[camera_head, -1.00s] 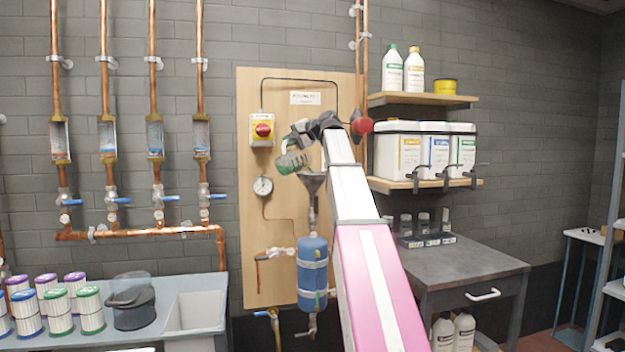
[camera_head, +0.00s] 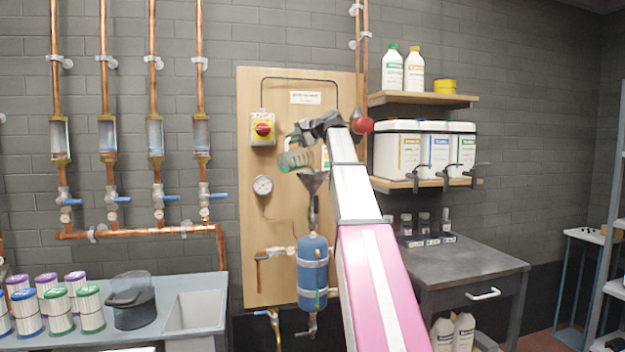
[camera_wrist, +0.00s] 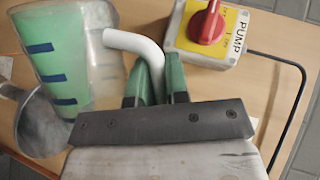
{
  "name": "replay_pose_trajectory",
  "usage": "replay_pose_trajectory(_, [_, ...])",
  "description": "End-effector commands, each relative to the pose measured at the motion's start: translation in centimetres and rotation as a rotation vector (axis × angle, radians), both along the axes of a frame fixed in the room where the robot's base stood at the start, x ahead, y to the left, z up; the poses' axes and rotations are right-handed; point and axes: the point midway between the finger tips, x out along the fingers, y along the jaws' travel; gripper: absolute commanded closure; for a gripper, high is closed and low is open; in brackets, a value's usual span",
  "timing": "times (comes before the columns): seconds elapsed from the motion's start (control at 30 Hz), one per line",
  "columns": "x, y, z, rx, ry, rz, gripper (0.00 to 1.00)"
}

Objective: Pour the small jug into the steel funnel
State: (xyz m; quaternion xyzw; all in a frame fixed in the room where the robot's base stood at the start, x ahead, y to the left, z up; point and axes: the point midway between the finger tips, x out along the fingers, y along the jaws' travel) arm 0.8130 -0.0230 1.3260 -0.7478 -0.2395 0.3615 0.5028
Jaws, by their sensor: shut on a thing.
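The small jug (camera_head: 296,160) is translucent, with green liquid inside. In the wrist view the jug (camera_wrist: 100,65) shows blue marks, and the green lies along its left side. My gripper (camera_wrist: 158,75) is shut on the jug's white handle, which runs between the two green fingers. In the head view my gripper (camera_head: 302,138) holds the jug tilted, just above the steel funnel (camera_head: 313,182). The funnel (camera_wrist: 42,125) is at lower left in the wrist view, partly behind the jug. I cannot see a stream of liquid.
A yellow pump switch with a red knob (camera_head: 263,129) is on the wooden board (camera_head: 255,215), close to the jug. A gauge (camera_head: 262,185) sits below it. A blue tank (camera_head: 312,273) is under the funnel. Shelves with white containers (camera_head: 398,150) stand right of my arm.

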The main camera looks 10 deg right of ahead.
Motion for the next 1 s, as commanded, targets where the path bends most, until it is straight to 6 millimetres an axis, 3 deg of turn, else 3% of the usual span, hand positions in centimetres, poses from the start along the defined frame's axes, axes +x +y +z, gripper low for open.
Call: replay_pose_trajectory(1.0, [0.8,-1.3,0.6,0.061,0.034,0.000,1.00])
